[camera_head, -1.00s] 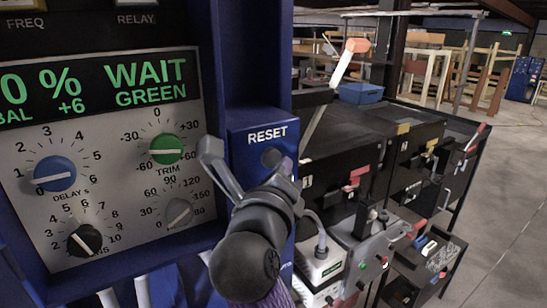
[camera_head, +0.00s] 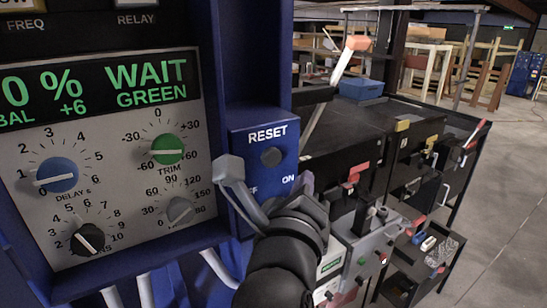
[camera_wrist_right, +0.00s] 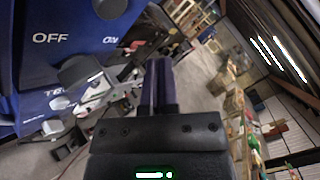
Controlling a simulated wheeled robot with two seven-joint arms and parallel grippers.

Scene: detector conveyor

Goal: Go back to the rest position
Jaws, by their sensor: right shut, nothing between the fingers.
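A grey lever (camera_head: 230,170) with a blocky end stands just left of the gripper, by the OFF and ON marks. A gap between lever and fingers cannot be judged in the head view. My left gripper is not in view.
The control panel on the left has a blue knob (camera_head: 57,175), a green knob (camera_head: 167,149), a grey knob (camera_head: 180,210) and a black knob (camera_head: 88,238). Dark machinery with a blue bin (camera_head: 361,89) stands right of the gripper. Open floor (camera_head: 510,200) lies farther right.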

